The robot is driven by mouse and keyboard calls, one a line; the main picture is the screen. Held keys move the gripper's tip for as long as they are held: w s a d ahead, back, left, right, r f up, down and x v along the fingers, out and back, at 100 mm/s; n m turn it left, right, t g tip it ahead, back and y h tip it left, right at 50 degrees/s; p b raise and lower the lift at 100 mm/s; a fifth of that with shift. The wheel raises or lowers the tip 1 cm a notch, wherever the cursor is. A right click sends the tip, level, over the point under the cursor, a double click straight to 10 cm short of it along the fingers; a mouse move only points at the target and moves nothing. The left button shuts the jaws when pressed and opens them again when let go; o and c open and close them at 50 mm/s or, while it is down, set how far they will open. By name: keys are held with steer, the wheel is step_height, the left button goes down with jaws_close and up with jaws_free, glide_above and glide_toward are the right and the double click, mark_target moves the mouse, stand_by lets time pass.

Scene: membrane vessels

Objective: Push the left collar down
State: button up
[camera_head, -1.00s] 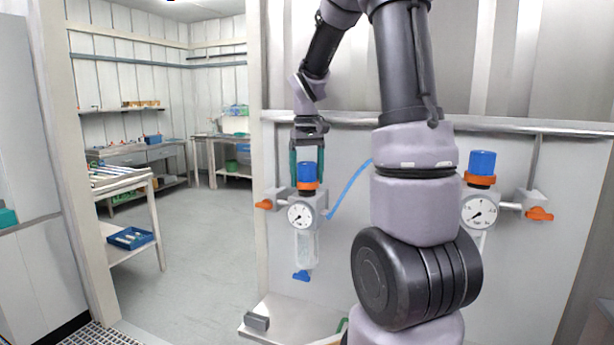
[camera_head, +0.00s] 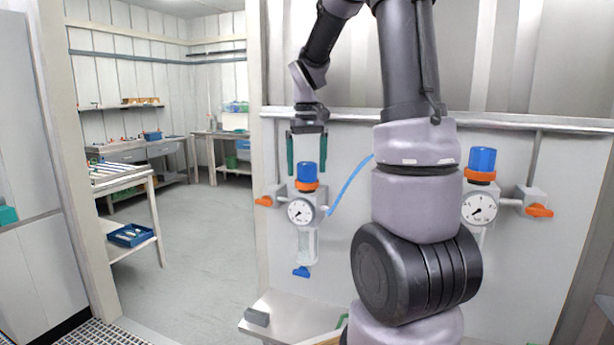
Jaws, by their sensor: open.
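The left vessel (camera_head: 302,212) is mounted on the wall panel. It has a blue knob (camera_head: 307,172) on top, an orange collar (camera_head: 307,186) just under the knob, a round gauge and a clear bowl with a blue drain below. My gripper (camera_head: 307,172) points down with its two green fingers apart, one on either side of the blue knob's upper part. The fingertips end above the orange collar. A similar right vessel (camera_head: 479,209) has its own blue knob (camera_head: 482,159) and orange collar (camera_head: 480,176); my arm partly hides its lower part.
An orange valve handle (camera_head: 264,201) sticks out left of the left vessel, and another (camera_head: 539,211) right of the right one. A blue tube (camera_head: 350,184) rises from the left vessel to behind my arm. A metal shelf (camera_head: 290,316) lies below.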

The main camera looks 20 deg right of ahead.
step_height(320, 180, up, 7)
steer(key=shift+r, duration=0.15)
steer(key=shift+s, duration=0.1)
stand_by(0.4)
steer(key=s+a+r+m+t+y, duration=0.1)
steer(key=s+a+m+t, duration=0.1)
steer(key=s, duration=0.7)
steer(key=s+a+r+m+t+y, duration=0.1)
steer(key=s+a+m+t, duration=0.1)
steer(key=s+a+t, duration=0.3)
steer(key=s, duration=0.4)
steer(key=shift+s+a+r, duration=0.15)
steer(key=shift+a+r, duration=0.1)
steer(key=shift+r, duration=0.15)
